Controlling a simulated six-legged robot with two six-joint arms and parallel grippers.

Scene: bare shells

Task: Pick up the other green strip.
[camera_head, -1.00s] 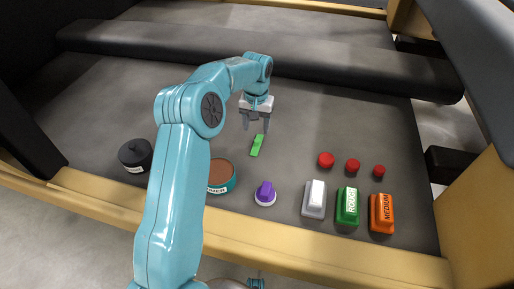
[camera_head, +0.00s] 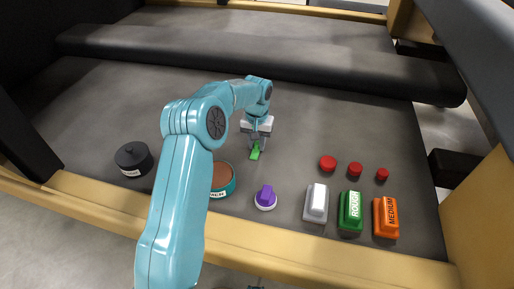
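A green strip (camera_head: 255,153) lies on the dark grey surface (camera_head: 300,115) near the middle of the head view. My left gripper (camera_head: 256,146) is directly over it, pointing down, with its fingers around or just above the strip's far part. The near end of the strip shows below the fingers. I cannot tell whether the fingers touch it or how far apart they are. No second green strip shows. My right gripper cannot be made out.
A black lidded pot (camera_head: 134,159) and a teal tin (camera_head: 222,180) stand at left. A purple-knobbed piece (camera_head: 265,197), a white block (camera_head: 316,203), a green ROUGH block (camera_head: 350,211) and an orange MEDIUM block (camera_head: 385,217) line the front. Red discs (camera_head: 355,169) lie behind. A black roll (camera_head: 300,79) crosses the back.

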